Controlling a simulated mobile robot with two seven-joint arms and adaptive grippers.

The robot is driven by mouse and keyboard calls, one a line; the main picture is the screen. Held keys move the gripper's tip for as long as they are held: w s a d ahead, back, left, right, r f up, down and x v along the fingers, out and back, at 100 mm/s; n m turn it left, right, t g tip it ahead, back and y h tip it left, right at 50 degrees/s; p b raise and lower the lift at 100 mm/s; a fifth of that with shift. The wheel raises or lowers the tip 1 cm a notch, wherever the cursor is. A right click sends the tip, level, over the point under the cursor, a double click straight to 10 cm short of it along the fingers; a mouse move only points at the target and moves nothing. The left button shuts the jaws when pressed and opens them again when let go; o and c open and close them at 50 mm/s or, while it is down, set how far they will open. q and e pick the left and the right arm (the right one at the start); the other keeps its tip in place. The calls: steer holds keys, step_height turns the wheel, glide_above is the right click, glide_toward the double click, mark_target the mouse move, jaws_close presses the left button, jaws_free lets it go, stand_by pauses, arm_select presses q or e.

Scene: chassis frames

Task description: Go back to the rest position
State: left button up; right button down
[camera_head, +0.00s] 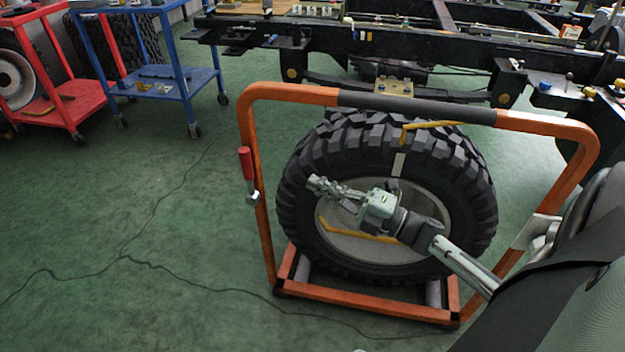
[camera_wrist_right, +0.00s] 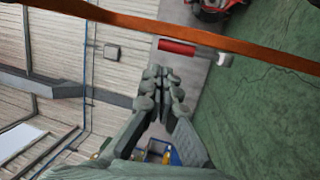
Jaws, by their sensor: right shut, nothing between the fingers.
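My right gripper (camera_head: 326,187) is shut and empty. In the head view it is in front of the wheel, pointing left, with my right arm coming in from the lower right. In the right wrist view its fingers (camera_wrist_right: 165,76) are together with nothing between them. The large black tyre (camera_head: 462,190) with a grey rim stands upright in an orange wheel trolley (camera_head: 262,215). A red-handled lever (camera_head: 246,165) sits on the trolley's left post. The red handle also shows in the right wrist view (camera_wrist_right: 177,47). My left gripper is not in view.
A black chassis frame (camera_head: 345,40) runs across the back. A blue cart (camera_head: 178,90) and a red cart (camera_head: 62,105) stand at the upper left. The green floor at the left is clear. The trolley's orange bars surround the space near my right arm.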

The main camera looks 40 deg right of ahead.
step_height(320, 180, down, 14)
steer(key=d+m+g+h, duration=0.3)
steer(key=m+g+h, duration=0.2)
steer(key=m+h, duration=0.9)
steer(key=s+a+f+m+g+y, duration=0.1)
steer(key=s+a+f+m+g, duration=0.3)
steer(key=s, duration=0.4)
steer(key=s+a+f+m+g+y, duration=0.1)
steer(key=s+a+f+m+g, duration=0.2)
steer(key=s+a+f+g, duration=0.2)
steer(key=s, duration=0.3)
steer(key=shift+s+a+f+m+g+y, duration=0.15)
steer(key=shift+s+f+m+g+y, duration=0.15)
steer(key=shift+s+m+y, duration=0.1)
